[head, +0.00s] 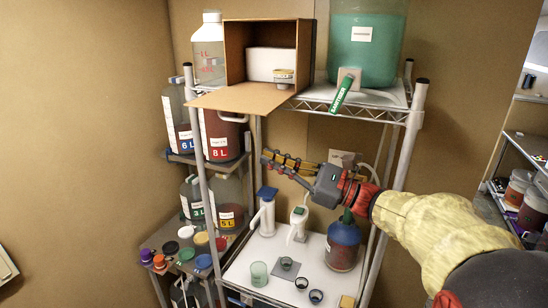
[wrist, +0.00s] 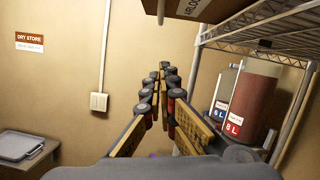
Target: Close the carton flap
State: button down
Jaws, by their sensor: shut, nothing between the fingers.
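The brown carton (head: 236,48) stands on the top shelf of the wire rack with its open side facing out. Its flap (head: 238,99) is folded down and sticks out over the shelf's front edge, roughly level. A white box and a small labelled jar show inside the carton. My gripper (head: 266,160) is shut and empty, below the flap and apart from it in the head view. The closed fingers (wrist: 165,75) point away from the camera in the wrist view. A brown piece with a partly cut-off label (wrist: 194,8) shows above them, probably part of the carton.
A green sanitizer tank (head: 364,45) with a tap stands right of the carton, and a clear jug (head: 208,52) left of it. An 8 L vessel (head: 221,137) stands below the flap's left side. Rack posts (head: 408,137) flank my arm. Pumps and cups fill the lower shelf.

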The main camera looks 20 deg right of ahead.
aim_at(243, 107)
jog(key=w+a+r+p, duration=0.2)
jog(key=w+a+r, duration=0.2)
jog(key=a+r, duration=0.1)
jog(key=shift+a+r, duration=0.25)
jog(key=shift+r, duration=0.05)
jog(key=shift+s, duration=0.15)
